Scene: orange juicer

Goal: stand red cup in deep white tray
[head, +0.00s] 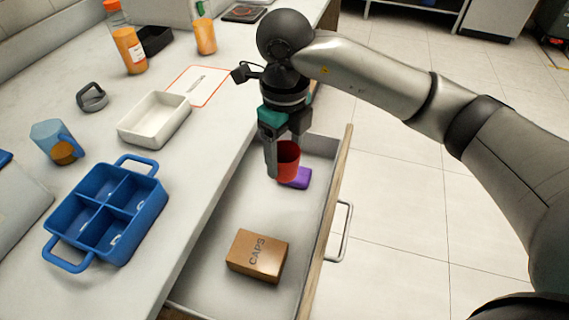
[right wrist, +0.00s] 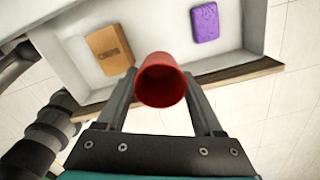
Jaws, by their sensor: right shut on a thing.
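The red cup (head: 287,160) is held by my right gripper (head: 284,155) above the open drawer. In the right wrist view the cup (right wrist: 160,85) sits between the two fingers of the right gripper (right wrist: 160,95), with its open mouth facing the camera. The deep white tray (head: 155,120) stands on the counter to the left of the gripper and looks empty. My left gripper is not in view.
The open drawer (head: 225,215) holds a brown CAPS box (head: 257,255) and a purple item (head: 297,178). On the counter are a blue divided caddy (head: 107,213), a blue jug (head: 57,142), a grey ring-handled object (head: 91,97), a red-outlined mat (head: 200,86) and orange bottles (head: 130,50).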

